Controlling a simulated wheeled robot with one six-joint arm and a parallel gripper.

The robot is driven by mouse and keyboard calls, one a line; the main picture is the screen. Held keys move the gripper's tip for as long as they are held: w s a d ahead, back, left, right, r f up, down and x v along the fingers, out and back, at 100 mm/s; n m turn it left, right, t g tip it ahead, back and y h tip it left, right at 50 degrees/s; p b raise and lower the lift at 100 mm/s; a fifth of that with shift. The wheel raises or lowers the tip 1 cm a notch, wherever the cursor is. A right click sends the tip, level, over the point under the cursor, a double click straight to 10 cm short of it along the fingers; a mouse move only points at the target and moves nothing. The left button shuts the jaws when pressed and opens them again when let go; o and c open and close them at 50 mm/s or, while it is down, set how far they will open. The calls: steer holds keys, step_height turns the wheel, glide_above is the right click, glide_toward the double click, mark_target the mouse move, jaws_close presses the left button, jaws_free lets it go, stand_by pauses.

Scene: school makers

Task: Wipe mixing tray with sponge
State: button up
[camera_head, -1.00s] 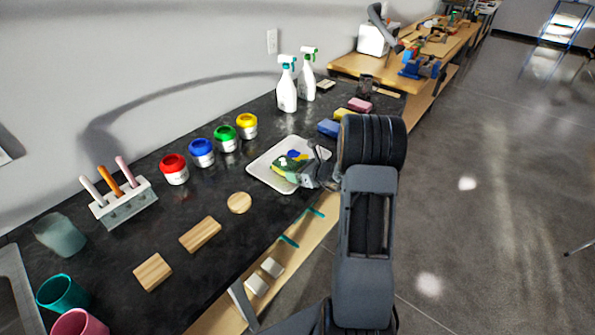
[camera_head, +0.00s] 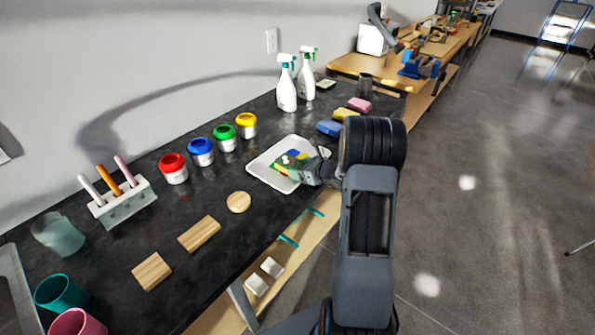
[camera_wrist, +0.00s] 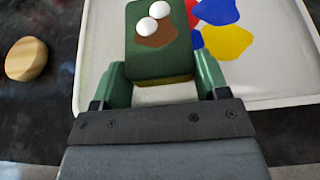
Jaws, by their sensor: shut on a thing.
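The white mixing tray (camera_head: 262,168) lies on the black bench top and carries red, blue and yellow paint patches, which show close up in the wrist view (camera_wrist: 262,82). My gripper (camera_head: 300,172) is over the tray's right side. In the wrist view my gripper (camera_wrist: 160,75) is shut on the sponge (camera_wrist: 158,62), with one green finger on each side. The sponge has a green top and a thin yellow layer below. White spots and a brown patch show at its top. I cannot tell whether its underside touches the tray.
Paint jars (camera_head: 202,152) stand behind the tray, with spray bottles (camera_head: 287,90) further back. Blue (camera_head: 329,128), yellow (camera_head: 345,113) and pink (camera_head: 359,104) blocks lie beyond the tray. A round wooden piece (camera_head: 239,202) lies at its near left. The bench's front edge is close to the tray.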

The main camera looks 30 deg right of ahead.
steer(key=shift+w+d+f, duration=0.1)
steer(key=shift+w+d, duration=0.4)
steer(key=shift+d, duration=0.6)
steer(key=shift+w+d+r, duration=0.1)
steer(key=shift+w+d, duration=0.4)
steer(key=shift+d, duration=0.65)
steer(key=shift+w+d+f, duration=0.1)
steer(key=shift+w+d, duration=0.4)
steer(key=shift+d, duration=0.6)
steer(key=shift+s+a+b, duration=0.35)
steer(key=shift+s+a, duration=0.3)
steer(key=shift+a, duration=0.7)
steer(key=shift+s+a+b, duration=0.35)
steer(key=shift+s+a, duration=0.3)
steer(key=shift+a, duration=0.75)
steer(key=shift+s+a+b, duration=0.35)
steer(key=shift+s+a, duration=0.3)
steer(key=shift+a, duration=0.7)
steer(key=shift+w+d+p, duration=0.2)
steer(key=shift+w+d, duration=0.45)
steer(key=shift+d, duration=0.7)
steer(key=shift+w+d+p, duration=0.2)
steer(key=shift+w+d, duration=0.5)
steer(key=shift+d, duration=0.7)
steer(key=shift+w+d+p, duration=0.2)
steer(key=shift+w+d, duration=0.45)
steer(key=shift+d, duration=0.7)
